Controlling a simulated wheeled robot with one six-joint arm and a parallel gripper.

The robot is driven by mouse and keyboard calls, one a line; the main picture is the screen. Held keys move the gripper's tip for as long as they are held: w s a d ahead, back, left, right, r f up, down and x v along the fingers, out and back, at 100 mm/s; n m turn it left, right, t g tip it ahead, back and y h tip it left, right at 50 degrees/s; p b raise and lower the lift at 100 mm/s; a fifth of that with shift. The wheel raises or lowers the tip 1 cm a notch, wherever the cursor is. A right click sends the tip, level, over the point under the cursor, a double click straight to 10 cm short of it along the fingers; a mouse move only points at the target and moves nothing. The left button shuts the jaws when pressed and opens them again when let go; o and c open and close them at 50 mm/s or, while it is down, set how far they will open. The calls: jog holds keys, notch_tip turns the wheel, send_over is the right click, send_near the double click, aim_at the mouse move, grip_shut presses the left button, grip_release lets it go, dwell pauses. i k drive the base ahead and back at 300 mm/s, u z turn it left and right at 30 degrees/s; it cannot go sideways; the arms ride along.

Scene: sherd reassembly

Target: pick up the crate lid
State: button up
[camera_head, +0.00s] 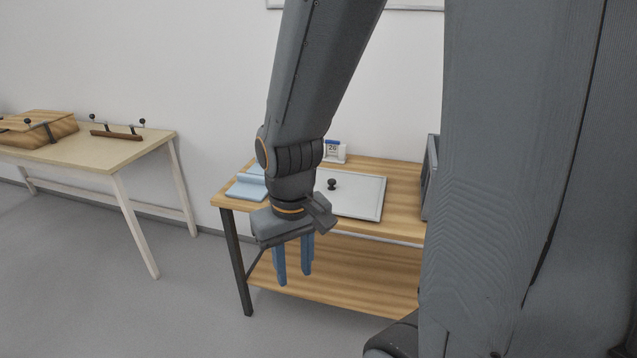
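The crate lid (362,194) appears to be the flat pale grey panel with a raised rim and a black knob (332,184), lying on the wooden table (403,175). My arm and wrist hide its left part. My gripper (294,277) has blue fingers pointing down, spread apart with nothing visible between them. It hangs in front of the table's front edge, to the left of the lid and apart from it.
A light blue object (247,187) lies on the table's left end. A small calendar (335,152) stands behind the lid. A grey box (431,178) is at the right. Another table at left holds a wooden box (58,127) and a bar with black-knobbed posts (116,135).

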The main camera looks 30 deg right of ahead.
aim_at(350, 194)
jog(key=z, duration=0.3)
jog(key=i, duration=0.75)
jog(key=z, duration=0.95)
jog(key=i, duration=0.35)
jog(key=z, duration=0.2)
